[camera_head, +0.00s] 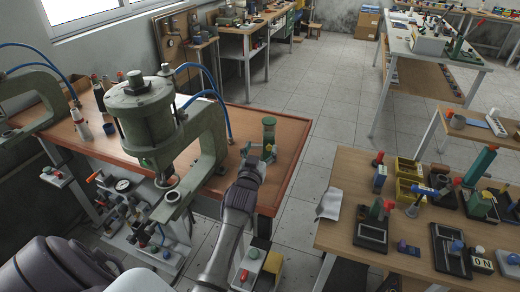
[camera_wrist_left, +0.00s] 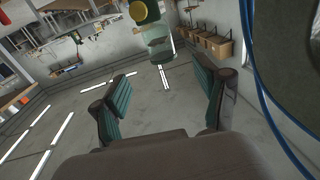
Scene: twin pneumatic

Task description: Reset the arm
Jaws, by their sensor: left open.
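My left arm reaches up from the bottom of the head view. Its gripper (camera_head: 260,153) is over the right part of the wooden bench top, close to a small green cylinder (camera_head: 269,129). In the left wrist view, my left gripper (camera_wrist_left: 165,103) has its two teal-padded fingers spread wide with nothing between them. A translucent green container with a yellow end (camera_wrist_left: 150,28) is beyond the fingertips there, apart from them. My right gripper is in neither view.
A large green pneumatic press (camera_head: 147,120) stands on the wooden bench (camera_head: 285,150) to the left of my arm. Blue hoses curve around it. A second table (camera_head: 345,180) with several switches and small parts is at the right.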

